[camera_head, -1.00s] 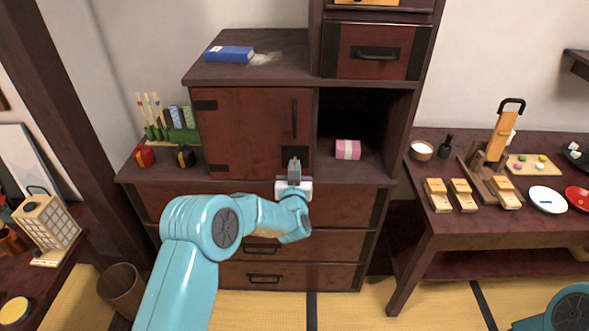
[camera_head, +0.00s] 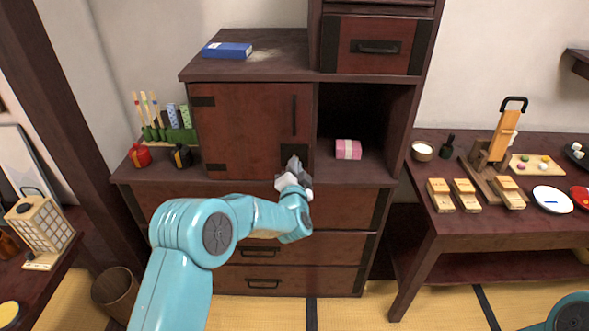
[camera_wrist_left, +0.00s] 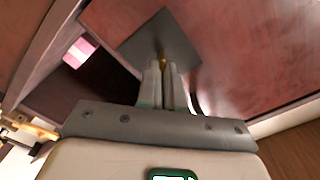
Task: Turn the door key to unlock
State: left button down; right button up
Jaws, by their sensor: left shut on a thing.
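The cabinet door (camera_head: 240,125) is dark red wood and stands closed, with a vertical handle (camera_head: 294,115) near its right edge. A dark lock plate (camera_head: 292,153) sits below the handle, and it also shows in the left wrist view (camera_wrist_left: 150,38). My left gripper (camera_head: 294,165) is at the lock plate, tilted in the head view. In the left wrist view its fingers (camera_wrist_left: 162,80) are shut on the door key (camera_wrist_left: 161,61), of which a small brass-coloured bit shows between the fingertips and the plate. The rest of the key is hidden by the fingers.
An open compartment right of the door holds a pink box (camera_head: 348,149). A blue book (camera_head: 227,50) lies on the cabinet top. A low table (camera_head: 425,245) with wooden pieces and plates stands at the right. Drawers lie below the door.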

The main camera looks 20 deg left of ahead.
pick_arm(q)
jog(key=m, duration=0.7)
jog(key=shift+m+p, duration=0.3)
jog(key=shift+m, duration=0.4)
jog(key=c, duration=1.3)
grip_release()
jog(key=shift+w+a, duration=0.1)
jog(key=b+v, duration=0.1)
jog(key=v, duration=1.5)
jog(key=shift+s+b, duration=0.2)
jog(key=shift+b, duration=0.1)
